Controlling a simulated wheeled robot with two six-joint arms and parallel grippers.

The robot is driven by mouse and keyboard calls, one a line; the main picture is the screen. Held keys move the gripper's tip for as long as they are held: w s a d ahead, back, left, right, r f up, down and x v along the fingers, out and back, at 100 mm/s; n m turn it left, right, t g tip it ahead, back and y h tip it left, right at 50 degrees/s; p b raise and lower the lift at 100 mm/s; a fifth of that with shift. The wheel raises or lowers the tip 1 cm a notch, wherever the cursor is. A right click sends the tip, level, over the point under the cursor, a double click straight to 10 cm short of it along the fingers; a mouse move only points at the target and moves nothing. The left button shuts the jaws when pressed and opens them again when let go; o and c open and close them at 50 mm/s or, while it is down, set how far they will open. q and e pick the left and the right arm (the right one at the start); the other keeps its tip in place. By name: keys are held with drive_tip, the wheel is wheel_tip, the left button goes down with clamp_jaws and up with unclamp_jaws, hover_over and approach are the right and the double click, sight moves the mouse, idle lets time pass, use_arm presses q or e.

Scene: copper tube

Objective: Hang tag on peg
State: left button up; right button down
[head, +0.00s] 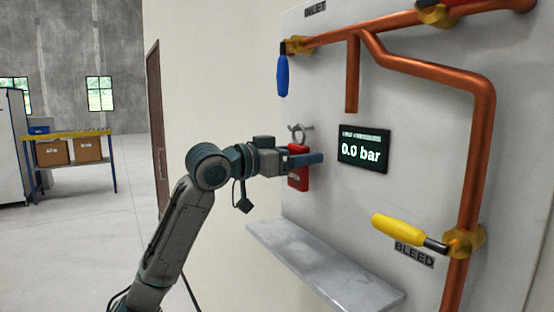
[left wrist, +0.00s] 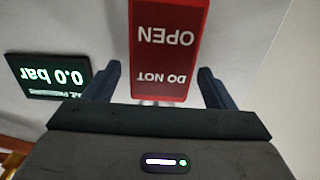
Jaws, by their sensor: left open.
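The red tag (head: 299,179) hangs upright against the panel, just below a small metal peg and ring (head: 299,132) in the head view. In the left wrist view the red tag (left wrist: 168,50) appears upside down, with "DO NOT OPEN" on it. My left gripper (head: 307,160) is at the tag in the head view. In the left wrist view its two fingers (left wrist: 158,85) stand apart on either side of the tag, with gaps between them and its edges. The tag's top end is partly hidden behind the gripper. My right gripper is not in view.
A dark pressure display (head: 363,150) reading 0.0 bar is right of the tag. A grey shelf (head: 325,268) juts out below. Copper pipes (head: 481,160) carry a blue handle (head: 282,76) and a yellow handle (head: 398,228). Open floor lies at left.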

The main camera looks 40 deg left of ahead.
use_arm(q)
drive_tip(key=b+v, duration=0.7)
drive_tip(key=v, duration=0.3)
drive_tip(key=shift+s, duration=0.15)
drive_tip(key=shift+a+f, duration=0.1)
